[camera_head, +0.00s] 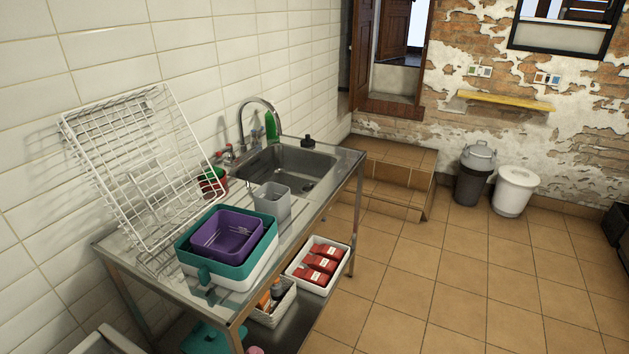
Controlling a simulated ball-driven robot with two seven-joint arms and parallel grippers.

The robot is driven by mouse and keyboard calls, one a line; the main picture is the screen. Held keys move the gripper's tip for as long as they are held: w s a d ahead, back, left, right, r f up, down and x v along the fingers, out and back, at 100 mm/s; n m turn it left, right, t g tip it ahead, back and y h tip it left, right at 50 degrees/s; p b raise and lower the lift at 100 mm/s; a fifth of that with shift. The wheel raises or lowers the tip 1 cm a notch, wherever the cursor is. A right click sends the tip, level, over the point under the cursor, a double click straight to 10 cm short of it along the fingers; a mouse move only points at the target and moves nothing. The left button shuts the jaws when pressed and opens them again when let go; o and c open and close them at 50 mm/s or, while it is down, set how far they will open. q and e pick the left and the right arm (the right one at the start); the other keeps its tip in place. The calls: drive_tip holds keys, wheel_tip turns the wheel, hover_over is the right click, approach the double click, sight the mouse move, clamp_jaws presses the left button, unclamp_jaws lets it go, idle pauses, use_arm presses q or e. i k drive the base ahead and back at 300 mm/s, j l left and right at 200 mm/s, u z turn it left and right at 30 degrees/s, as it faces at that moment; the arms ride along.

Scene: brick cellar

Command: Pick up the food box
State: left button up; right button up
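A stack of open box-shaped containers stands on the near end of the steel sink counter. A purple box (226,236) sits inside a teal box (196,262), with a white one (236,284) beneath. Several red packs (322,259) lie in a white tray (324,290) on the lower level. I cannot tell which of these is the food box. Neither of my grippers is in view.
A white wire rack (135,165) leans on the tiled wall. A grey cup (272,202) stands by the sink basin (290,168). A small basket (272,313) is below. Tiled floor (440,270) right of the counter is clear; bins (515,190) stand farther back.

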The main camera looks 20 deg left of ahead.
sight(273, 198)
drive_tip(key=u, duration=1.25)
